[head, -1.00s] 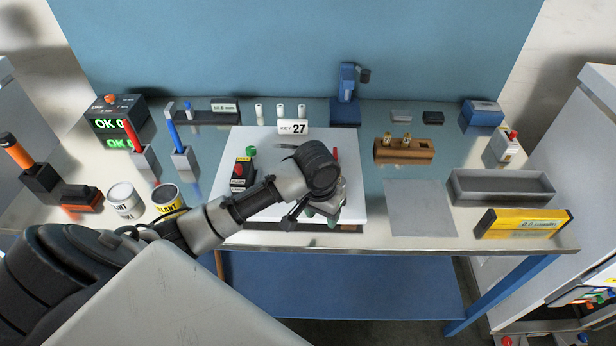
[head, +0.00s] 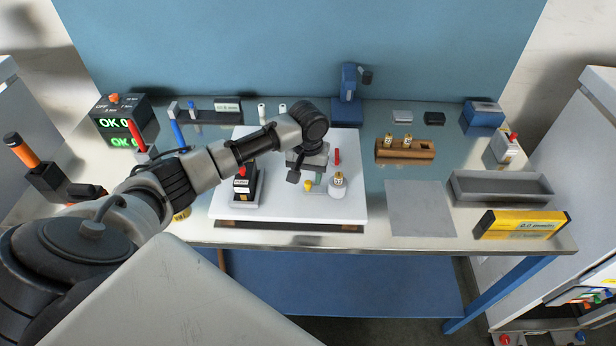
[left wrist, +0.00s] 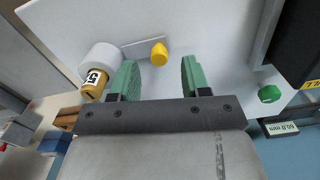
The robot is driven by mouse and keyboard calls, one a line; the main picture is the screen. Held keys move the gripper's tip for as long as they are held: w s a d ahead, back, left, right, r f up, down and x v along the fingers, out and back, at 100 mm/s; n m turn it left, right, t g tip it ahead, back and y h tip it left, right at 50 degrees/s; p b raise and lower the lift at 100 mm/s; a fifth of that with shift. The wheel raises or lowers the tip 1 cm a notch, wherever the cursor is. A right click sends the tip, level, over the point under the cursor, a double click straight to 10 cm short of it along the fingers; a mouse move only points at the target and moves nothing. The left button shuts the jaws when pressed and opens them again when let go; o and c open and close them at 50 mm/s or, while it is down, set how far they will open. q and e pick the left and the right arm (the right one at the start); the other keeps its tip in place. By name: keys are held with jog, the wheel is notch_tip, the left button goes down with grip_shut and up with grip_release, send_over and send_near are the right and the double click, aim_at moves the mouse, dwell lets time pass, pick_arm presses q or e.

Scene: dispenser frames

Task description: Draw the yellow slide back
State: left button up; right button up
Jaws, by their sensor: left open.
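The yellow slide knob (head: 308,185) stands on the white board (head: 230,215), left of a white round holder (head: 338,190) carrying a small gold labelled vial (head: 338,178). A grey strip runs beside the knob. In the left wrist view the yellow knob (left wrist: 159,54) shows in line with the gap between my left gripper's green fingers (left wrist: 157,78), just beyond their tips. The fingers are open with nothing between them. In the head view my left gripper (head: 308,170) is over the board, behind the knob, its fingers mostly hidden. My right gripper is in neither view.
A dark block with a red button (head: 243,182) stands left on the board, and a red peg (head: 337,156) behind the vial. A green knob (left wrist: 269,93) shows in the wrist view. Right of the board are a wooden vial rack (head: 405,151), a grey mat (head: 420,210) and a grey tray (head: 500,187).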

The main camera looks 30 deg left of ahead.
pick_arm(q)
jog(key=shift+f, duration=1.3)
grip_shut()
